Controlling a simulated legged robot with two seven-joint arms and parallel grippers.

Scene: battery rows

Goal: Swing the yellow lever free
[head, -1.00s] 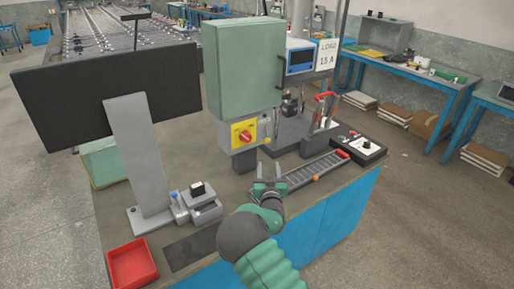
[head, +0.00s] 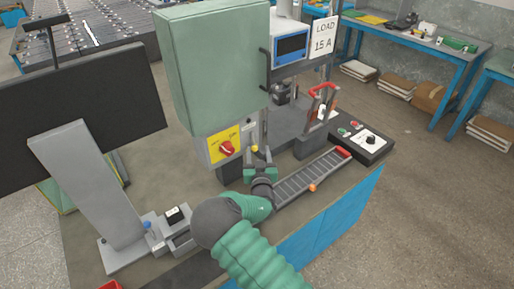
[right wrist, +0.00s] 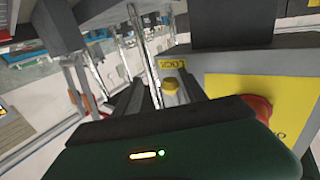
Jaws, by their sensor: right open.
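The yellow lever shows as a small yellow knob (head: 254,149) at the lower right of the green cabinet (head: 212,68), beside the yellow switch plate. In the right wrist view the yellow knob (right wrist: 171,87) lies ahead, near the middle, in the gap between the fingers as seen from there. My right gripper (head: 259,158) is open and empty, just below and in front of the knob in the head view. I cannot tell whether the fingers reach it or touch it. The rest of the lever is not clear. My left gripper is not in view.
A red rotary switch (head: 227,148) on its yellow plate (head: 214,150) is just left of my right gripper. A red-handled clamp (head: 322,92), a grey slotted strip (head: 305,180) and a black control box (head: 362,141) stand to the right. A dark monitor (head: 75,90) is left.

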